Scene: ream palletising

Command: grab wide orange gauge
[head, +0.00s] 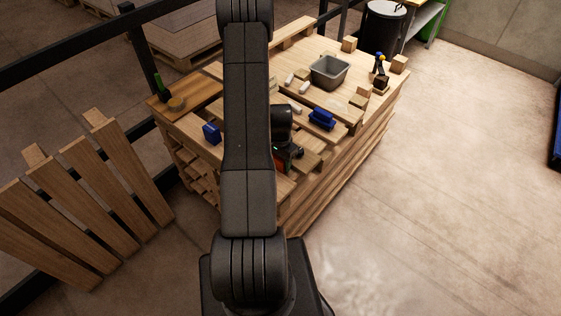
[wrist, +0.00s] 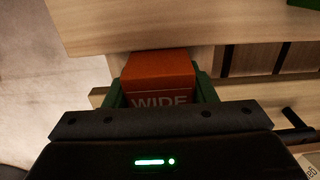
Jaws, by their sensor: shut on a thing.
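The orange gauge, marked WIDE (wrist: 158,74), sits between the two green fingers of my gripper (wrist: 159,88) in the wrist view. The fingers are closed on its sides. Its lower part is hidden by the gripper body. In the head view my gripper (head: 296,152) is at the near edge of the stacked pallets, and a small orange-red patch of the gauge (head: 282,166) shows below it. My arm hides much of that area. I cannot tell whether the gauge still touches the wood below it.
The pallet stack (head: 355,148) carries a grey bin (head: 329,71), a blue object (head: 322,119), another blue piece (head: 211,133), wood blocks and white pieces. A slatted pallet (head: 88,205) stands at left. The floor (head: 440,190) at right is clear.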

